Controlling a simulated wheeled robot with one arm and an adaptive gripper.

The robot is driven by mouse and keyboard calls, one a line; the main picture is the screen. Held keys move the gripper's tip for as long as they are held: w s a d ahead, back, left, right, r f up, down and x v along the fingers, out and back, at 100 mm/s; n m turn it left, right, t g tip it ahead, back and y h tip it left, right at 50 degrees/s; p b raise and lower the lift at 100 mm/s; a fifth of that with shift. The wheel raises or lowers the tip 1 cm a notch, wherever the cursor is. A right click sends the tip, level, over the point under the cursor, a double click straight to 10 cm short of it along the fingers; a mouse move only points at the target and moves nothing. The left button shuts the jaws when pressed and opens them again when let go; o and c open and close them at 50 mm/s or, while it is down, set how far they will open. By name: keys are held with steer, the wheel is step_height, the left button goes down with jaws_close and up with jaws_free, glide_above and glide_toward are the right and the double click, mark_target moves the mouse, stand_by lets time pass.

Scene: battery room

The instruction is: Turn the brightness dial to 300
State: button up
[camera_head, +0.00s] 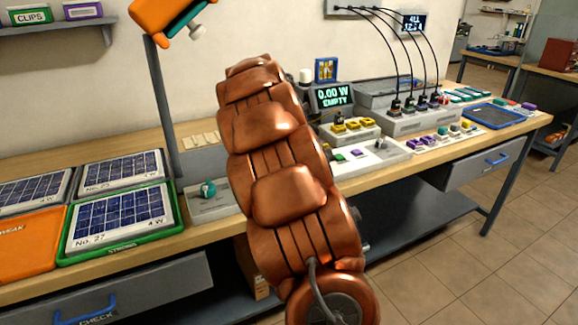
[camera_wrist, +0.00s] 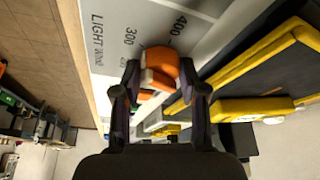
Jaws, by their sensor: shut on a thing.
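In the wrist view, the brightness dial (camera_wrist: 163,58) is an orange knob with a pale part on its left side. It sits on a light panel (camera_wrist: 112,18) printed with LIGHT, 300 and 400. My gripper (camera_wrist: 160,80) is shut on the dial, with one dark finger on each side of it. The dial lies near the 300 and 400 marks; I cannot tell exactly which value it points at. In the head view my own arm hides the gripper and this dial.
In the wrist view, a yellow-framed dark thing (camera_wrist: 262,62) is close on the right. In the head view, a teal knob (camera_head: 208,188), solar panels (camera_head: 118,215) and an orange lamp head (camera_head: 160,15) are left of my arm. A display (camera_head: 334,97) reads 0.00 W, EMPTY.

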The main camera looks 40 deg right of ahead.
steer(key=shift+w+m, duration=0.1)
steer(key=shift+m, duration=0.5)
steer(key=shift+g, duration=0.3)
steer(key=o, duration=1.1)
steer(key=shift+o, duration=0.2)
steer(key=shift+r, duration=0.1)
steer(key=v, duration=1.1)
steer(key=shift+r, duration=0.4)
steer(key=shift+a, duration=0.1)
